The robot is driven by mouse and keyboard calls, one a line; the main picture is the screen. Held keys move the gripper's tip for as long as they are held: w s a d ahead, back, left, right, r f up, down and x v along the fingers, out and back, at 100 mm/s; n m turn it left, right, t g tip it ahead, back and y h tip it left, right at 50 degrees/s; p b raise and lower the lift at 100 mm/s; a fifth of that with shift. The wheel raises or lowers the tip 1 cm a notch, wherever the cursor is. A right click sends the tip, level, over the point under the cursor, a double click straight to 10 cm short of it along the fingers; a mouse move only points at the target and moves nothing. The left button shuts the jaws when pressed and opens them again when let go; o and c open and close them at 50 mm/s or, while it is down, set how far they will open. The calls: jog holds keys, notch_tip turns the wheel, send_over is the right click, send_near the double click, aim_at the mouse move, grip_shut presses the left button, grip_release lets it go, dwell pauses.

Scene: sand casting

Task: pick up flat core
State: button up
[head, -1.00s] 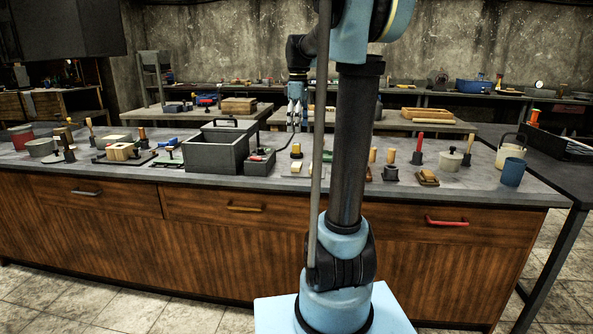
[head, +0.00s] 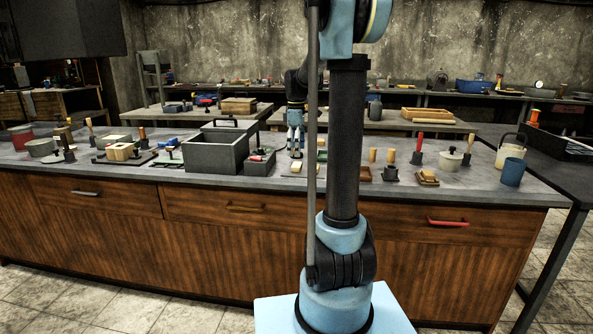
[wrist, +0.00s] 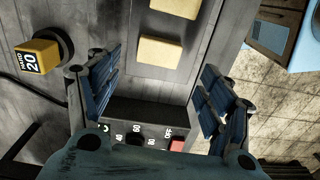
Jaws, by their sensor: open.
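In the wrist view, two cream blocks lie on a grey plate (wrist: 184,80): an upper one (wrist: 175,7), cut by the top edge, and a lower one (wrist: 161,51). I cannot tell for sure which is the flat core. My gripper (wrist: 160,72) is open and empty, with its blue fingers spread either side of the lower block's line. In the head view my gripper (head: 295,150) hangs above the middle of the bench, and a cream block (head: 296,167) shows just below it. My fingers appear apart from the blocks.
A control box (wrist: 140,130) with a dial and red switch lies below the plate between my fingers. A yellow-topped weight (wrist: 38,57) stands left. In the head view, a grey open box (head: 215,155) stands left of my gripper and several small tools stand to the right.

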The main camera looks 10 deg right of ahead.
aim_at(295, 164)
jog(key=shift+w+a+f, duration=0.1)
jog(key=shift+f, duration=1.6)
jog(key=shift+w+a+f, duration=0.1)
jog(key=shift+f, duration=1.55)
jog(key=shift+c, duration=0.3)
jog(key=c, duration=1.1)
